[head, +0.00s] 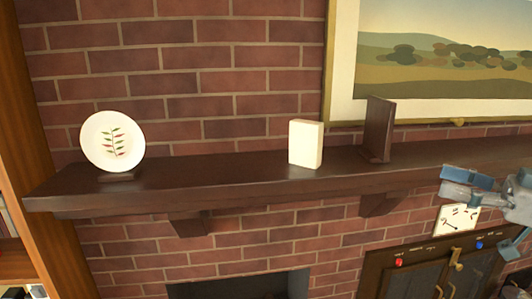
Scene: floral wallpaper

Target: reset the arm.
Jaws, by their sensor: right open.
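My right gripper (455,186) reaches in from the right edge of the head view, in front of the shelf's right part. It is open and its jaws hold nothing that I can see. Part of it and of my right arm is cut off by the picture edge. My left gripper is not in view.
A dark wooden mantel shelf (240,174) runs across a brick wall. On it stand a decorated plate (100,142) at left, a cream block (306,144) and a dark wooden bookend (378,130). A landscape painting (440,70) hangs above. A dark cabinet (415,262) stands below.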

